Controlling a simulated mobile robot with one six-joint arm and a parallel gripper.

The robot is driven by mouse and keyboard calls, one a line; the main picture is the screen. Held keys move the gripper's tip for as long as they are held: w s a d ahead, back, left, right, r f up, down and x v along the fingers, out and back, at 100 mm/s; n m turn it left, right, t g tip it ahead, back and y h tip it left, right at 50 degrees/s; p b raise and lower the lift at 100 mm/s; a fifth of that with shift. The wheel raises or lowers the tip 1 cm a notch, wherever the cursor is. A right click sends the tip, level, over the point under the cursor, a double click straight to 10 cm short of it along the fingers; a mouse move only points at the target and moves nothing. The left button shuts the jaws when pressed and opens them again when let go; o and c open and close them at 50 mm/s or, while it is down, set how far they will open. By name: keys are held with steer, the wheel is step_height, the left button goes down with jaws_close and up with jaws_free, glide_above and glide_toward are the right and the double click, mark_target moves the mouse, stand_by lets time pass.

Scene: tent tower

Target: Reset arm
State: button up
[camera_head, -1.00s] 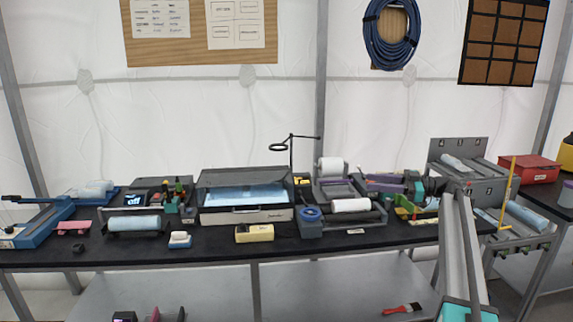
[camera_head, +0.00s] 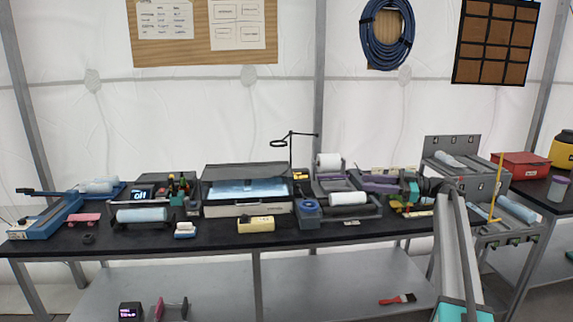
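My arm rises from the lower right of the head view and bends left over the right end of the black-topped bench (camera_head: 290,234). My gripper (camera_head: 368,184) appears to be the purple-grey end at the far side of the arm, above the bench's right part. It is small and partly merged with the tools behind it. I cannot see its fingertips clearly, nor whether it holds anything.
A white roll (camera_head: 348,198) in a grey holder and a lightbox (camera_head: 247,190) stand left of the arm. A grey rack (camera_head: 468,168) and a red box (camera_head: 523,165) stand right. A red-handled brush (camera_head: 397,299) lies on the lower shelf.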

steer(key=s+a+f+m+g, duration=0.1)
steer(key=a+f, duration=0.4)
steer(key=f, duration=0.3)
steer(key=s+a+f+g, duration=0.1)
steer(key=s+a+f, duration=0.1)
steer(key=a+f, duration=0.45)
steer(key=s+a+f+m+g, duration=0.1)
steer(key=a+f, duration=0.2)
steer(key=f, duration=0.7)
steer(key=s+a+f+m+g+h, duration=0.2)
steer(key=s+a+f, duration=0.4)
steer(key=s+f, duration=0.5)
steer(key=s+a+f+m+g+h, duration=0.15)
steer(key=s+a+f, duration=0.5)
steer(key=f, duration=0.75)
steer(key=s+d+f+m+g+h, duration=0.1)
steer(key=s+f+h, duration=0.1)
steer(key=s+f, duration=0.6)
steer(key=s+f+m+g+h, duration=0.1)
steer(key=s+f+m+h, duration=0.15)
steer(key=s, duration=0.85)
steer(key=s+d+f+m+g+h, duration=0.1)
steer(key=s+f+h, duration=0.1)
steer(key=s+f, duration=0.65)
steer(key=s+d+m+h, duration=0.7)
steer(key=s+d, duration=0.5)
steer(key=d, duration=0.1)
steer(key=shift+s+f+h, duration=0.15)
steer(key=shift+f+h, duration=0.15)
steer(key=shift+f, duration=0.15)
